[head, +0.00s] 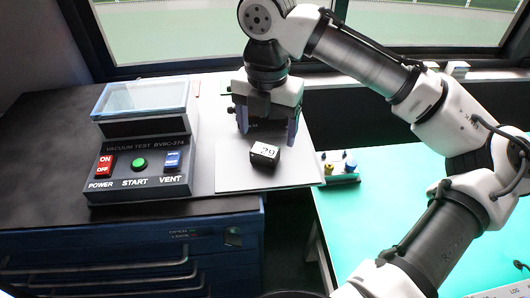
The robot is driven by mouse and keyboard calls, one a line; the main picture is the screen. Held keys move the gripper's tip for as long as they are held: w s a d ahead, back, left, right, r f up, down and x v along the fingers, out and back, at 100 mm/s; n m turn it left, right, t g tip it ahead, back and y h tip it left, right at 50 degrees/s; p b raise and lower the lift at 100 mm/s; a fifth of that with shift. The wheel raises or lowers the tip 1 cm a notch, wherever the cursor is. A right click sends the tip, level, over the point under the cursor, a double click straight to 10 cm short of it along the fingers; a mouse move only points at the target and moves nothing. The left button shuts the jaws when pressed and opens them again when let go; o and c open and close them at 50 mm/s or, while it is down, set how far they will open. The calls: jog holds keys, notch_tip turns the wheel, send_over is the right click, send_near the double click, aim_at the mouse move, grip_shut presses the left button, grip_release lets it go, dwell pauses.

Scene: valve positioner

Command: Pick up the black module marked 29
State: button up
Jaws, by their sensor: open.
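The black module (264,155) has a white label that reads 29. It lies at an angle on a white mat (235,179) in the middle of the head view. My gripper (267,128) hangs just above and behind the module, pointing down. Its two fingers are apart, with nothing seen between them. The gripper does not appear to touch the module, though the exact gap is hard to tell.
A vacuum test box (140,160) with a clear lid and buttons stands left of the mat on the dark cabinet top (40,150). A small block with coloured knobs (340,168) sits at the mat's right. A green table (350,225) lies right, partly behind my arm.

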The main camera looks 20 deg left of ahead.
aim_at(265, 150)
jog(key=shift+a+f+p, duration=0.2)
jog(key=shift+f+p, duration=0.35)
jog(key=shift+f, duration=2.05)
jog(key=c, duration=1.1)
jog(key=shift+r, duration=0.1)
